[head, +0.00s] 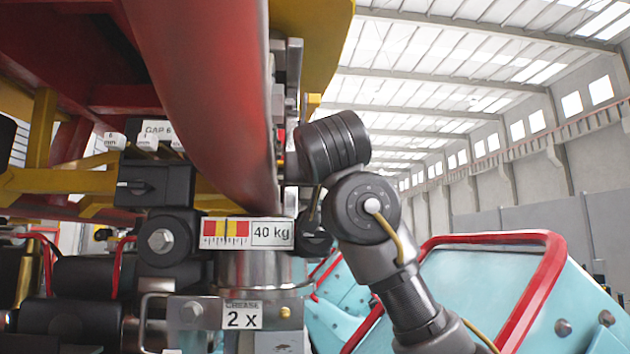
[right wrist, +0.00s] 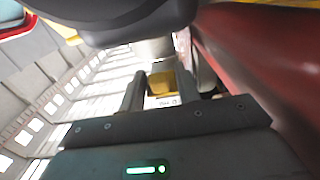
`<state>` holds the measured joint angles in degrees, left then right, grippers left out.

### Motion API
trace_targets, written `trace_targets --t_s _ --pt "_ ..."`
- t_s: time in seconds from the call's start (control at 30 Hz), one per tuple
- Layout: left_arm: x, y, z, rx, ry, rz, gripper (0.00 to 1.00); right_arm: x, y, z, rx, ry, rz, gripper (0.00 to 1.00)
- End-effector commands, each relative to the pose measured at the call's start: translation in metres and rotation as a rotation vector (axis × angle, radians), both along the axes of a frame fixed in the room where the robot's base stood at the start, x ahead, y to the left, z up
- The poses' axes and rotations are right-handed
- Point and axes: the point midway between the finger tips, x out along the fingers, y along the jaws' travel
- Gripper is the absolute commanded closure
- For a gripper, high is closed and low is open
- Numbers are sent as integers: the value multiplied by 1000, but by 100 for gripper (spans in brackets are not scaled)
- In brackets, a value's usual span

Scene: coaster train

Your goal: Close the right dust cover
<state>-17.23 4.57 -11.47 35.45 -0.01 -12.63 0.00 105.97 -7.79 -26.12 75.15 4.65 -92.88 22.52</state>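My right arm comes up from the bottom right of the head view to the right side of a thick red tube. Its gripper is mostly hidden there behind its own dark wrist and the tube. In the right wrist view the right gripper (right wrist: 167,90) has its two dark fingers apart. A yellow part (right wrist: 162,82) with a white label shows between or beyond them; I cannot tell whether they touch it. I cannot make out for sure which part is the right dust cover, nor whether it is open. My left gripper is not in view.
The red tube (head: 215,90) runs close beside my right arm. Below it stand a metal cylinder (head: 252,270) and a 40 kg gauge plate (head: 246,233). A light blue car with a red rail (head: 543,285) fills the lower right. Open hall space lies beyond.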

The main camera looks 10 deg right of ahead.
Motion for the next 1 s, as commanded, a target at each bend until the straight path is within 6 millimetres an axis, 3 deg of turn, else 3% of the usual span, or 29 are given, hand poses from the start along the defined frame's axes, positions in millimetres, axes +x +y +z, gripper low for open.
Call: trace_targets --t_s 0.17,0.6,1.0 --pt "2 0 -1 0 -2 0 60 -1 0 4 4 54 -2 90" --pt "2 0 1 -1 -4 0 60 -4 -1 19 2 413 -1 90" --pt "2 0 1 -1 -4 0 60 -5 0 21 1 490 1 90"
